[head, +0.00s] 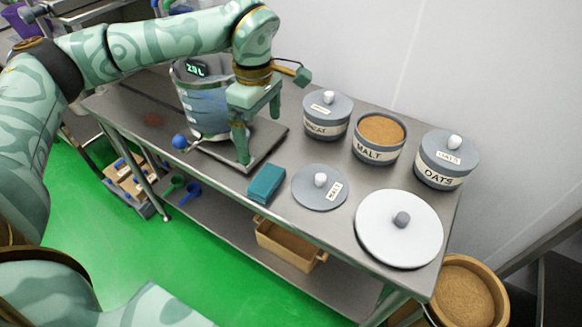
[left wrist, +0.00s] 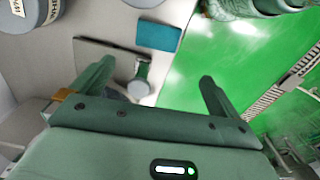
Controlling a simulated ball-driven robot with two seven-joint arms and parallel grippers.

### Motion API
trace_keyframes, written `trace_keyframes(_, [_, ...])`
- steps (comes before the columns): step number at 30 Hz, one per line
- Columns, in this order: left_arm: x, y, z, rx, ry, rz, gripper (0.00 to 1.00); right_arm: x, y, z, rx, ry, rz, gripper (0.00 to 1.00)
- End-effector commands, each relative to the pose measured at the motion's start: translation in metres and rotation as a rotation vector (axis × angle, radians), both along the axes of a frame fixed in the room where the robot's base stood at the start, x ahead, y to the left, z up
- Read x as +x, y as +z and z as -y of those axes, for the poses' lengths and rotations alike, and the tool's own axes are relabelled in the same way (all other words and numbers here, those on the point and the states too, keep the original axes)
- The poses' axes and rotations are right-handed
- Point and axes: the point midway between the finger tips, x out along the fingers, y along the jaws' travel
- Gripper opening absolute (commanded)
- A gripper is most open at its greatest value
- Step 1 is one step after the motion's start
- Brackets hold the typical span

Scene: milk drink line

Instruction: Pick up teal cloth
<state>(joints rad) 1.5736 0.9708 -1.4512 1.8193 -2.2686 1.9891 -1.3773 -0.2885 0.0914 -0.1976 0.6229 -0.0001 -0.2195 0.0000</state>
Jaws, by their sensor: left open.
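The teal cloth (head: 266,183) is a folded block lying flat on the steel table, near its front edge. It also shows in the left wrist view (left wrist: 159,36), beyond the fingertips, with the green floor beside it. My left gripper (head: 257,136) is open, with its fingers pointing down above the scale, behind and left of the cloth and apart from it. In the left wrist view, the space between its fingers (left wrist: 153,80) holds no cloth. My right gripper is not in view.
A clear jug (head: 205,105) stands on the scale (head: 262,140) beside my left gripper. The malt lid (head: 318,188) lies just right of the cloth. Behind stand a lidded canister (head: 326,115), an open malt canister (head: 379,138) and an oats canister (head: 446,160). A large white lid (head: 400,235) lies front right.

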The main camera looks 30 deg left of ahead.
Motion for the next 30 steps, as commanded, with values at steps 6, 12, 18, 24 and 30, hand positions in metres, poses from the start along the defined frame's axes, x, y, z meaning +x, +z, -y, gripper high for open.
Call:
trace_keyframes(6, [-0.001,-0.024,0.000,0.000,0.000,-0.005,1.00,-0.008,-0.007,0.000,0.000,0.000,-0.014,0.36])
trace_keyframes(12, [-0.001,-0.077,0.000,0.000,0.000,-0.007,1.00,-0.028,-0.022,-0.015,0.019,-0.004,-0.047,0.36])
trace_keyframes(18, [-0.001,-0.107,0.000,-0.001,0.000,-0.003,1.00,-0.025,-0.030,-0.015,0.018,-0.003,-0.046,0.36])
trace_keyframes(24, [0.000,-0.119,0.000,-0.001,0.000,-0.001,1.00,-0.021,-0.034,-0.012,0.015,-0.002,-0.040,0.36])
trace_keyframes(30, [0.000,-0.153,-0.001,-0.001,0.000,-0.006,1.00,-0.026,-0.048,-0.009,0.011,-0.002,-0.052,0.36])
